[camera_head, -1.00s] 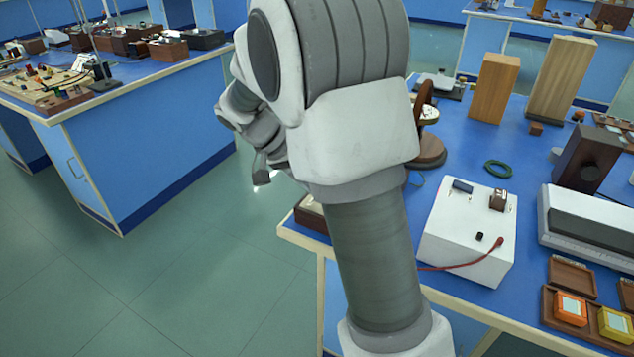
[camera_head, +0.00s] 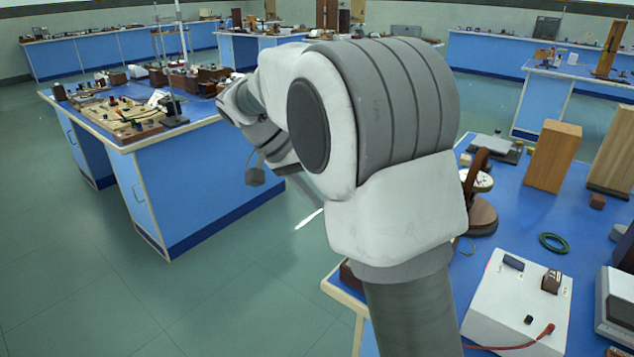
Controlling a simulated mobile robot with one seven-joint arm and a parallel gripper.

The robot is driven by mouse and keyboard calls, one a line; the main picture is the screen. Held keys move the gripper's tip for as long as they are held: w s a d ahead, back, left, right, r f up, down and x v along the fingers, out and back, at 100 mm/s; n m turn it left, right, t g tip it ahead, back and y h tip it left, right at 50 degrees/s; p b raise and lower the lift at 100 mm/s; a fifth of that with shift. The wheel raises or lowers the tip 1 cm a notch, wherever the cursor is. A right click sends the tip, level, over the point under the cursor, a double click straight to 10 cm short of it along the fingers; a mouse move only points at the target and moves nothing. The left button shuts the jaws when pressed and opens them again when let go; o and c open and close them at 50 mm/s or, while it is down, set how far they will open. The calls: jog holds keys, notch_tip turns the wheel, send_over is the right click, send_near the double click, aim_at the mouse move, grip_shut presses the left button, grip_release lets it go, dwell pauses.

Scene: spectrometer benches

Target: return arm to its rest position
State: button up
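My arm (camera_head: 385,160) fills the middle of the view, with its large white and grey joint close to the camera. It bends away and down to the left, over the floor between two blue benches. The far end of my arm (camera_head: 265,145) is small, dark and partly hidden behind the nearer links. A small grey piece hangs there, and I cannot make out whether the fingers are open or shut. I see no object held.
The right bench (camera_head: 515,220) carries a white box (camera_head: 520,300) with a red lead, a green ring (camera_head: 553,243), wooden blocks (camera_head: 552,155) and a brown stand (camera_head: 480,212). The left bench (camera_head: 215,185) carries a circuit board (camera_head: 115,118) and instruments. Green floor (camera_head: 230,300) lies clear between them.

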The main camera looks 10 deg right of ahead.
jog(key=shift+v, duration=1.05)
jog(key=s+r+n+t+y+p, duration=0.3)
jog(key=s+r+n+p, duration=0.1)
jog(key=s, duration=0.7)
jog(key=s+r+n+t+y+p, duration=0.4)
jog(key=s+r+p, duration=0.3)
jog(key=s, duration=0.5)
jog(key=shift+s+d+n+p, duration=0.25)
jog(key=shift+d+n+p, duration=0.2)
jog(key=shift+n, duration=0.15)
dwell(2.0)
